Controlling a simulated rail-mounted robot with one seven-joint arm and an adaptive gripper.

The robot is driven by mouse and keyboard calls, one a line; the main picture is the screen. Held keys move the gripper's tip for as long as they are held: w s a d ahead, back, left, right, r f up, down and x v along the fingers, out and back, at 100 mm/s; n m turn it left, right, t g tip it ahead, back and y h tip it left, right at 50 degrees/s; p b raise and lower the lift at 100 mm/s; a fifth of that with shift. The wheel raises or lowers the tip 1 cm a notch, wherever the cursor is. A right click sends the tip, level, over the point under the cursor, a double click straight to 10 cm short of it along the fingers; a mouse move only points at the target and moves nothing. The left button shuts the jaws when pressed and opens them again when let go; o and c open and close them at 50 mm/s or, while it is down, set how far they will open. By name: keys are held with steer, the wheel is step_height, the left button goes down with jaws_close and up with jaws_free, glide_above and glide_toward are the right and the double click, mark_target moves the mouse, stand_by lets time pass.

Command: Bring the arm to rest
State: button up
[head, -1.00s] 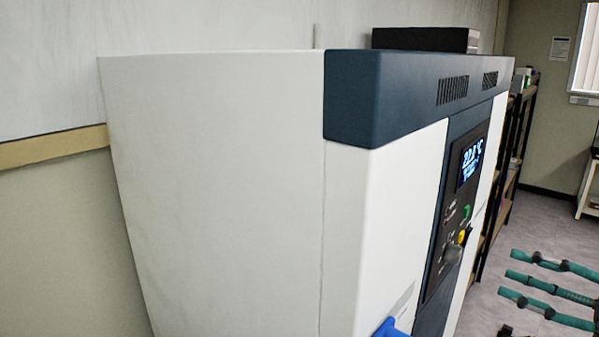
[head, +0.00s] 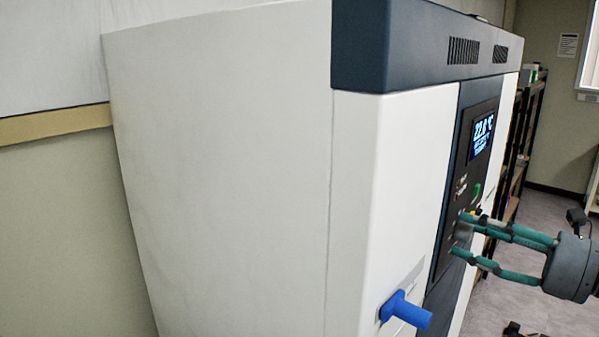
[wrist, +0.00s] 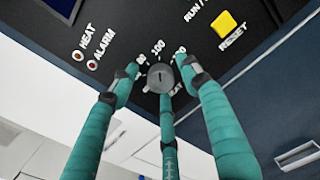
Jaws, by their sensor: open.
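My gripper (head: 465,235) has three teal fingers and is open, with its fingertips at the control panel (head: 463,170) of the freeze dryer (head: 230,170) in the head view. In the wrist view the fingertips of my gripper (wrist: 160,88) are spread around a round grey knob (wrist: 160,77) with a numbered scale. Whether any finger touches the knob I cannot tell. In the head view my fingers largely hide the knob.
A yellow RESET button (wrist: 228,25) is right of the knob. The HEAT lamp (wrist: 78,56) and ALARM lamp (wrist: 92,65) are to its left. A blue handle (head: 405,311) sticks out from the dryer's front. A dark shelf (head: 520,140) stands behind.

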steer(key=n+b, duration=0.1)
steer(key=n, duration=0.1)
steer(key=n+b, duration=0.1)
steer(key=n, duration=0.1)
steer(key=shift+f, duration=0.35)
steer(key=n, duration=0.1)
steer(key=n+b, duration=0.1)
steer(key=n, duration=0.3)
steer(key=shift+r, duration=0.25)
steer(key=n, duration=0.4)
steer(key=shift+r, duration=0.1)
steer(key=n, duration=0.4)
steer(key=shift+r+p, duration=0.1)
steer(key=shift+p, duration=0.2)
